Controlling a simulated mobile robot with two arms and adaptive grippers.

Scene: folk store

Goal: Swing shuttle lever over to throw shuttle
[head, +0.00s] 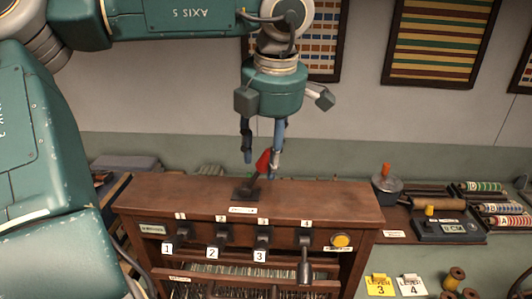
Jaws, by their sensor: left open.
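The shuttle lever (263,161) has a red handle on a dark base on top of the brown wooden loom cabinet (330,198). The handle leans up and to the right. My left gripper (261,158) points down from above, open, with its two fingers on either side of the red handle. The right finger is very close to the handle; I cannot tell whether they touch. The left finger is clear of it. My right gripper is not in view.
The cabinet front carries several numbered dark levers (222,236) and a yellow button (341,240). To the right are a pot with an orange knob (386,182), a black device (445,228), spools (452,277) and yellow and white number tags. Striped textiles (440,40) hang on the wall.

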